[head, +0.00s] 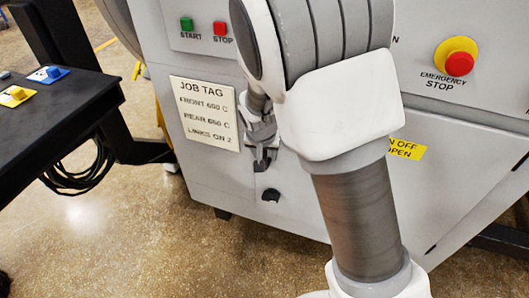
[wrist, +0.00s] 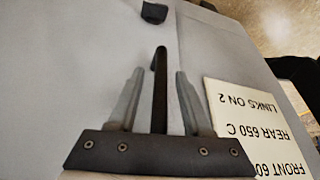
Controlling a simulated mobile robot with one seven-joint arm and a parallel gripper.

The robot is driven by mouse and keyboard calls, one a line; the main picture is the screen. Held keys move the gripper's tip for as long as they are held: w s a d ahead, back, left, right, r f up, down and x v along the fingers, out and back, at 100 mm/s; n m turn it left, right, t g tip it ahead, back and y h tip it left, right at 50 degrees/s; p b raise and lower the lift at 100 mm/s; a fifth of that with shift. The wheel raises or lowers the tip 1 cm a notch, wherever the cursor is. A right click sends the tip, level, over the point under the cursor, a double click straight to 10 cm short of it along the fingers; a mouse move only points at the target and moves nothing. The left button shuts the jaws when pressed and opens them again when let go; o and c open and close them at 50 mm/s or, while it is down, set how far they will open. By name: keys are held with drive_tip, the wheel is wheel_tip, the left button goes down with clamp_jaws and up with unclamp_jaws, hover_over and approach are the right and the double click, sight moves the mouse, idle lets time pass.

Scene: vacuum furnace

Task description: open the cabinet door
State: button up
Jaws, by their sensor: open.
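The grey cabinet door (head: 455,185) is the lower front panel of the cabinet, partly hidden behind my arm, and it looks shut. My gripper (head: 263,163) is in front of the cabinet, just right of the job tag. In the wrist view my gripper (wrist: 158,75) is open, with one finger on each side of a dark upright bar (wrist: 160,85), which looks like a handle. Gaps show between bar and fingers; I cannot tell whether they touch. A small black block (head: 270,194) sits on the front below my gripper; it also shows in the wrist view (wrist: 154,12).
The job tag (head: 204,113) is close beside my gripper. Start (head: 187,24) and stop (head: 220,29) buttons and a red emergency stop (head: 459,64) are above. A black table (head: 60,120) stands at the left. The floor before the cabinet is clear.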

clamp_jaws()
idle(1.4)
